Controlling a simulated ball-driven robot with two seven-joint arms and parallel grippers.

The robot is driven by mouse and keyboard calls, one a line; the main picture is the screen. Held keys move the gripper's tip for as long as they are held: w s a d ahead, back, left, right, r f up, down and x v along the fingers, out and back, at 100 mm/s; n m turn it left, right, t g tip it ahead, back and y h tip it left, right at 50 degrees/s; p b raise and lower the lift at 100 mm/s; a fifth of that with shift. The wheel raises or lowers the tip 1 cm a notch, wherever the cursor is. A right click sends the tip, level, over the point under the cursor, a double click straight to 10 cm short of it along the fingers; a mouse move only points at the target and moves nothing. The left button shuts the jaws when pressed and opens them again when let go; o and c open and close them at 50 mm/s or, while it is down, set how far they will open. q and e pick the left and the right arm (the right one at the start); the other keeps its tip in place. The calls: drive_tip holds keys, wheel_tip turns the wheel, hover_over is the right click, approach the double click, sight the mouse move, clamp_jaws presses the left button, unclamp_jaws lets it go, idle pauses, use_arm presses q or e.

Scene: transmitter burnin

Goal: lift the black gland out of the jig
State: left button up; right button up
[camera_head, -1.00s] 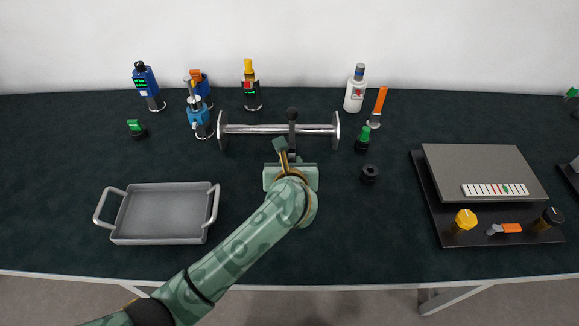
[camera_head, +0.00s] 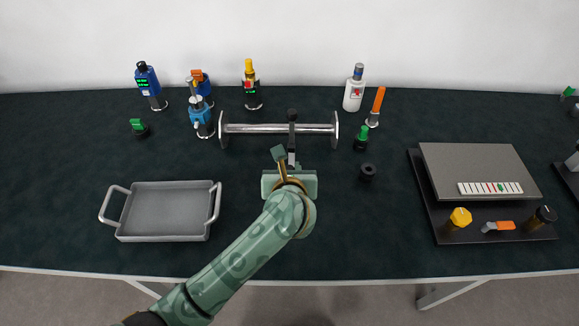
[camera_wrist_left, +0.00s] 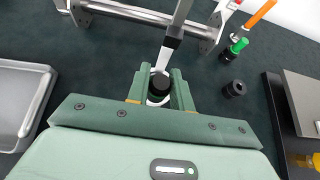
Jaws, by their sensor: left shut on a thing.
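In the left wrist view, a black round piece, which looks like the black gland (camera_wrist_left: 160,84), sits between the two green fingers of my left gripper (camera_wrist_left: 160,92). The fingers are shut on it. A pale ring shows around or beneath it; I cannot tell whether it still touches the jig. In the head view my left gripper (camera_head: 289,184) is in front of the metal bar stand (camera_head: 255,128), which may be the jig, and hides the piece. My right gripper is not in view.
A grey tray (camera_head: 168,184) with handles is at left. A loose black ring (camera_head: 367,172) and a green-capped piece (camera_head: 361,140) stand right of my gripper. Several transmitters line the back. A grey panel (camera_head: 478,170) is at right. The front middle table is clear.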

use_arm(q)
drive_tip(key=shift+s+a+r+p, duration=0.1)
drive_tip(key=shift+s+p, duration=0.25)
drive_tip(key=shift+s, duration=0.7)
drive_tip(key=shift+r, duration=0.1)
drive_tip(key=r+p, duration=0.1)
drive_tip(key=s+r+p, duration=0.1)
drive_tip(key=r+p, duration=0.1)
drive_tip(key=s+r+p, duration=0.1)
drive_tip(key=shift+a+r, duration=0.1)
drive_tip(key=shift+r, duration=0.05)
